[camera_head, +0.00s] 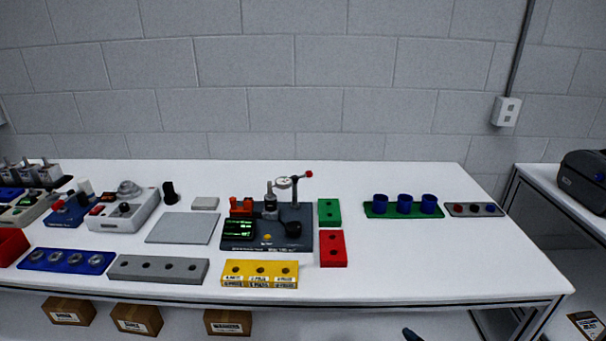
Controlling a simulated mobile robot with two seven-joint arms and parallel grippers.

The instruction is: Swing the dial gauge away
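The dial gauge (283,182) is a small round light-faced gauge on an arm of a thin post (295,192). A lever with a red knob (309,174) sticks out to the right at the top of the post. The post stands on a dark test station (268,246) near the table's middle. The gauge sits beside and just above a grey metal spindle part (270,201); I cannot tell whether they touch. Neither gripper shows. A small dark shape at the bottom edge, right of centre, is too cut off to identify.
The station carries a green-lit display (239,227) and a black knob (292,228). Green (329,211) and red (333,249) blocks stand close on its right, a yellow block (260,274) in front, a grey plate (183,228) on its left. The table's right front is clear.

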